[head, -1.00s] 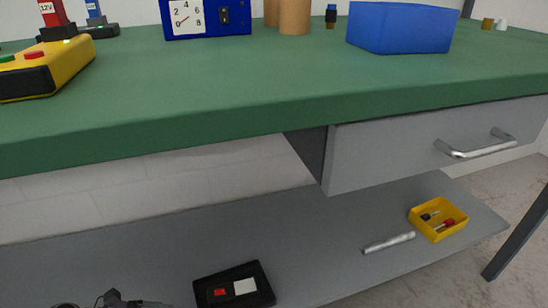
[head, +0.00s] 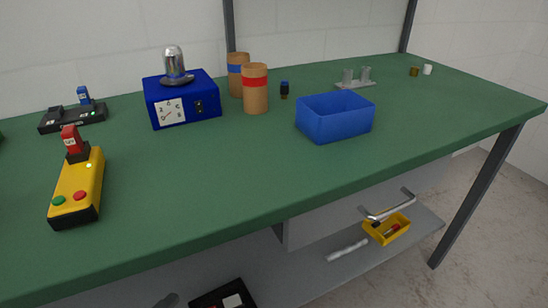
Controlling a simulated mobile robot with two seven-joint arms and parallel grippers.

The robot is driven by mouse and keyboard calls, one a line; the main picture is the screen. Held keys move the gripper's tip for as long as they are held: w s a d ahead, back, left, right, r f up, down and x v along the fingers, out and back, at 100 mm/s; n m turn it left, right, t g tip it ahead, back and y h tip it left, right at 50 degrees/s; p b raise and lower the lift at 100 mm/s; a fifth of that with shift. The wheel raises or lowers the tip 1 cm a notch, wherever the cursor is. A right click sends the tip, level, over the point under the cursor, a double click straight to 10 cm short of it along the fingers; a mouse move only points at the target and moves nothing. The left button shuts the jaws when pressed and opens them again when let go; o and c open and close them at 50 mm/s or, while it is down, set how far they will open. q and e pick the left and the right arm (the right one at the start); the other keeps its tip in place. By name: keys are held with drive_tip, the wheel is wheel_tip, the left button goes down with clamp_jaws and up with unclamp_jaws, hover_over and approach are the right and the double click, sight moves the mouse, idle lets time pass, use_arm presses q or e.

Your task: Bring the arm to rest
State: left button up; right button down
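Neither of my grippers shows clearly in the head view. A small grey shape (head: 167,300) at the bottom edge, left of centre, may be part of my own arm, but it is cut off and I cannot tell. The green workbench (head: 230,170) fills the middle of the view, and no arm is over it.
On the bench are a yellow control box (head: 80,190), a black charger (head: 70,118), a blue dial box (head: 185,105), cardboard tubes (head: 256,95) and a blue bin (head: 335,118). Below are a drawer handle (head: 390,207) and a yellow tray (head: 385,232). The bench's middle front is clear.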

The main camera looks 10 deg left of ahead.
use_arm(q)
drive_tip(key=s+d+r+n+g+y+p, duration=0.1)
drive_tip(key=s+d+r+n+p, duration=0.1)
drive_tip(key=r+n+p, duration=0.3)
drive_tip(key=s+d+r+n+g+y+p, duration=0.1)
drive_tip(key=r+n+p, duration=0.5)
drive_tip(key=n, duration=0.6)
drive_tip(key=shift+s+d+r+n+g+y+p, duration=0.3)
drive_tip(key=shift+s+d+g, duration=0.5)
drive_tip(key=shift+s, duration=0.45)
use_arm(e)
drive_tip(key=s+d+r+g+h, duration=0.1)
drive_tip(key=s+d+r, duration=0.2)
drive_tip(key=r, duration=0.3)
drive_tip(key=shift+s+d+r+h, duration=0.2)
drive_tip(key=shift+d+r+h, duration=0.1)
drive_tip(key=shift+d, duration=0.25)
